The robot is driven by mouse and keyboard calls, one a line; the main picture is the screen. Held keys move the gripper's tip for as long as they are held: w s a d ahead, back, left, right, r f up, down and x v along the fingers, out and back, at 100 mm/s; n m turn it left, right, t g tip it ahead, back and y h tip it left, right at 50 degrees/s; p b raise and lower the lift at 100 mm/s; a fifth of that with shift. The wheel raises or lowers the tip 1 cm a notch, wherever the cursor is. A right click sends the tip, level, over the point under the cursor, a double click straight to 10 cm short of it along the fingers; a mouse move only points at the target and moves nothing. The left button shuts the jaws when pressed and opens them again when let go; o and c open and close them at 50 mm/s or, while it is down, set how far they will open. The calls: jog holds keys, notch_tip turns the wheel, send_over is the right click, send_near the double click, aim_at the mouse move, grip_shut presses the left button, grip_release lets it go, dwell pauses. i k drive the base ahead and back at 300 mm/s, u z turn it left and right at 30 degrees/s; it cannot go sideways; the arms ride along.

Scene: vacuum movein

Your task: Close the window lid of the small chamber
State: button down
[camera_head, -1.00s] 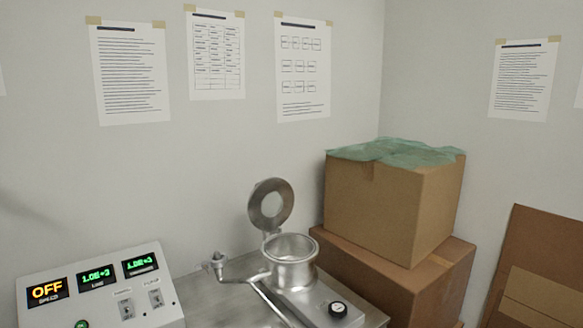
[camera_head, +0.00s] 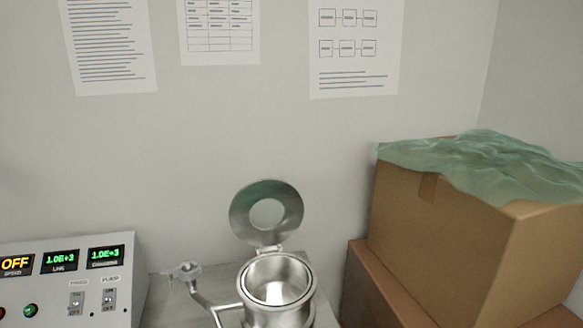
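The small chamber (camera_head: 278,290) is a round metal pot at the bottom middle of the head view, with its top open and its inside showing. Its window lid (camera_head: 242,214), a metal ring with a round hole in the middle, stands raised on a hinge (camera_head: 268,250) at the chamber's back rim. A metal pipe (camera_head: 203,300) with a small valve or fitting (camera_head: 187,270) runs to the chamber's left side. My gripper is not in view.
A grey control panel (camera_head: 125,270) with lit displays and switches stands at the left. Stacked cardboard boxes (camera_head: 455,235) stand close at the right, the upper one topped with green plastic (camera_head: 480,160). Papers (camera_head: 357,45) hang on the wall behind.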

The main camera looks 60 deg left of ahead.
aim_at(268, 239)
jog(key=u, duration=1.9)
